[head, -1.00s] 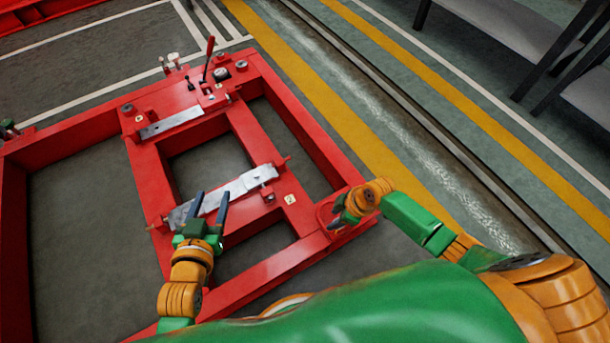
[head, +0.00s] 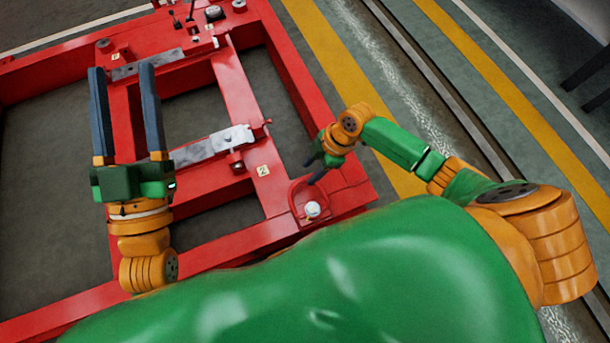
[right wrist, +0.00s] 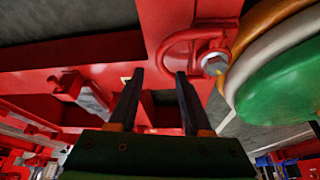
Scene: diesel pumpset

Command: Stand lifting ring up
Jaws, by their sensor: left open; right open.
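The red lifting ring (head: 293,197) is a rounded loop at the near right corner of the red frame (head: 340,200), by a silver bolt (head: 312,209). I cannot tell for sure whether it lies flat or leans. In the right wrist view the ring (right wrist: 164,57) shows just beyond the fingertips, with the bolt (right wrist: 213,63) at its right. My right gripper (head: 313,170) is open beside the ring's far side; it also shows in the right wrist view (right wrist: 160,72) with nothing between its fingers. My left gripper (head: 122,68) is open and empty above the frame's left part.
A grey metal bar (head: 212,146) crosses the frame's middle, and another grey bar (head: 147,63) lies farther back. Levers (head: 190,12) stand at the frame's far end. Yellow-striped floor (head: 335,65) to the right is clear.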

